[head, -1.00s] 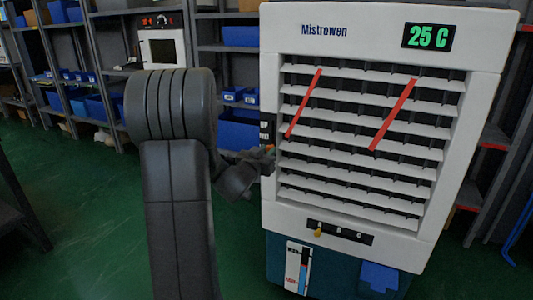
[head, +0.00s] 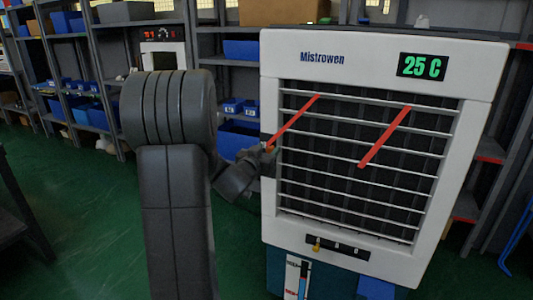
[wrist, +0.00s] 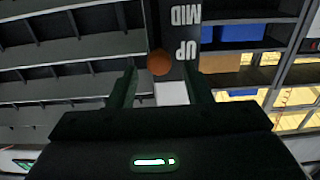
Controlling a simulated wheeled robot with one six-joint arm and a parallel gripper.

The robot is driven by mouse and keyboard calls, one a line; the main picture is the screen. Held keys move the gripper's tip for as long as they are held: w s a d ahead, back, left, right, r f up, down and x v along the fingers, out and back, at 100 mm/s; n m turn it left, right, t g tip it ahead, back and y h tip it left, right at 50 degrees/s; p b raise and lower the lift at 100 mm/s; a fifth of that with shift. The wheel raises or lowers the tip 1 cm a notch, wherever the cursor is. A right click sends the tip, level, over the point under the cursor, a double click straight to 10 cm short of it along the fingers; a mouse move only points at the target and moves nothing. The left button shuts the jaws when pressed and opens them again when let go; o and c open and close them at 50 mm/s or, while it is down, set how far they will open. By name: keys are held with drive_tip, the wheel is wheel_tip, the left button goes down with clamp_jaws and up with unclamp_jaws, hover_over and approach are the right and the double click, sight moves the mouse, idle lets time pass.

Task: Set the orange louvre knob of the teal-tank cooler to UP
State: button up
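The cooler (head: 278,180) is white with a teal tank (head: 335,285) at its base. Its louvre slats (head: 350,152) look thin, nearly edge-on. In the wrist view, which is upside down, the round orange knob (wrist: 159,62) sits beside the UP label (wrist: 187,51), past the MID label (wrist: 187,15). My gripper (wrist: 161,82) is open, its two fingers apart on either side of the knob's line with gaps showing; I cannot tell whether either touches it. In the head view my gripper (head: 264,156) is at the cooler's left edge, and the knob is mostly hidden there.
Red ribbons (head: 385,137) hang across the slats. A small A B C panel (head: 338,247) with a yellow knob (head: 316,246) is below the grille. The display (head: 422,66) reads 25 C. Shelves with blue bins (head: 240,50) stand behind. Green floor (head: 95,235) is open at left.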

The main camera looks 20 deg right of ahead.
drive_tip(key=shift+f, duration=0.15)
drive_tip(key=v, duration=1.3)
drive_tip(key=shift+s+a+p, duration=0.25)
drive_tip(key=shift+s+p, duration=0.05)
drive_tip(key=shift+p, duration=0.1)
drive_tip(key=x, duration=0.4)
drive_tip(key=b+x, duration=0.1)
drive_tip(key=x, duration=0.4)
drive_tip(key=f+x, duration=0.1)
drive_tip(key=x, duration=0.4)
drive_tip(key=shift+a+b, duration=0.1)
drive_tip(key=shift+b, duration=0.25)
drive_tip(key=shift+f, duration=0.3)
drive_tip(key=shift+r, duration=0.1)
